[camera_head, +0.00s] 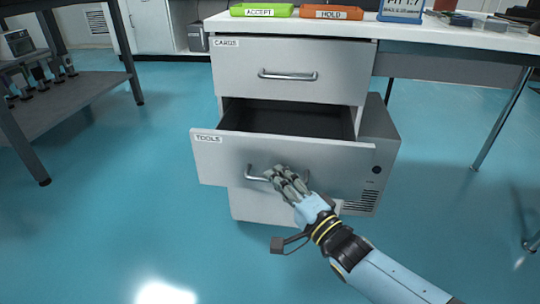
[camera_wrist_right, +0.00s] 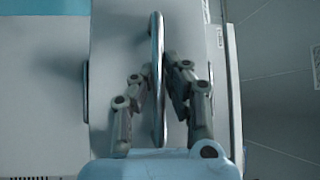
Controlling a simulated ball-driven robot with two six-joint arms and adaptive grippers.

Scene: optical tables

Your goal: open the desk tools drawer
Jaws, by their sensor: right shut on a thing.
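The tools drawer (camera_head: 225,160), white with a "TOOLS" label, stands pulled out from the cabinet under the desk. Its dark inside (camera_head: 290,121) shows, and I see nothing lying in the visible part. My right gripper (camera_head: 283,178) is shut on the drawer's metal bar handle (camera_head: 256,174) and covers the handle's right part. In the right wrist view the handle (camera_wrist_right: 157,85) runs between the two fingers of the gripper (camera_wrist_right: 160,85). My left gripper is not in view.
The cards drawer (camera_head: 240,66) above is closed. On the desk top (camera_head: 400,36) are a green "ACCEPT" tray (camera_head: 262,10) and an orange "HOLD" tray (camera_head: 331,12). A grey box with vents (camera_head: 372,150) stands right of the cabinet. The floor in front is clear.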

